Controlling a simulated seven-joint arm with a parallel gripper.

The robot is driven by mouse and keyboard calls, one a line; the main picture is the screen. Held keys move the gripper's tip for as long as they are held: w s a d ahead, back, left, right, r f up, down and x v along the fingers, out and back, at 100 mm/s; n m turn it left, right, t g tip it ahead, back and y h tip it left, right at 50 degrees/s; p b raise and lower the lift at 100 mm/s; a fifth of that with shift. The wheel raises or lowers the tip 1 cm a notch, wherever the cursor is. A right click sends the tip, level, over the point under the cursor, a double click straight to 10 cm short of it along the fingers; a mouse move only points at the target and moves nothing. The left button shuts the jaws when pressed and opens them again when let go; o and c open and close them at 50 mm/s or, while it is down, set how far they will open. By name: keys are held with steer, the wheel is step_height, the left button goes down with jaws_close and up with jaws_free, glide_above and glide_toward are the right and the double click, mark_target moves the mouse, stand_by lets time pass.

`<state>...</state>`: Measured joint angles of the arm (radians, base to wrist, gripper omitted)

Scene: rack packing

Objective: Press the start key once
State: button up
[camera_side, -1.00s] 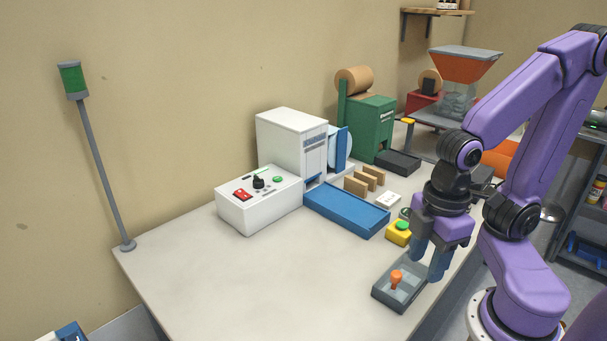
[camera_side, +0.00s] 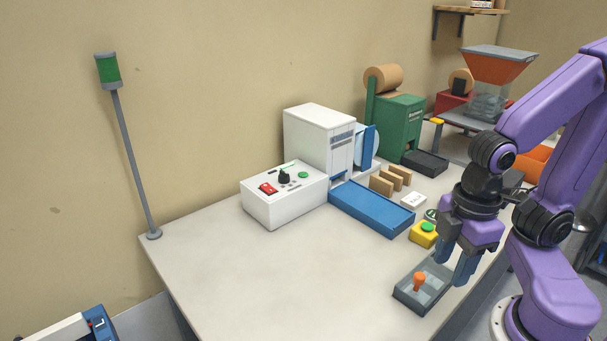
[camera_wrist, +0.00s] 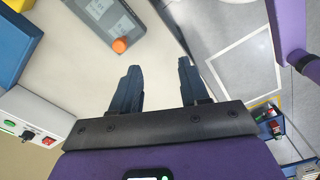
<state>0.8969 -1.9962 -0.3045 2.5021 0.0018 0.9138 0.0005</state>
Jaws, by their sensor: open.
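A white control box (camera_side: 285,200) stands at the table's left middle, with a red rocker switch (camera_side: 268,188), a black knob (camera_side: 284,177) and a flat green key (camera_side: 303,175) on top. A yellow box (camera_side: 423,239) with a raised green button (camera_side: 428,227) stands nearer my arm. No start label is legible, so I cannot tell which green one is the start key. My gripper (camera_side: 454,268) is open and empty, beside and partly over the grey box, apart from both green keys. Its two blue fingers show spread in the wrist view (camera_wrist: 158,72).
A blue tray (camera_side: 371,210), brown blocks (camera_side: 382,186) and a white machine (camera_side: 315,140) stand behind. A pole with a green lamp (camera_side: 107,69) stands at left. The front left table is clear.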

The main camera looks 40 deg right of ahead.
jaws_close()
stand_by(1.7)
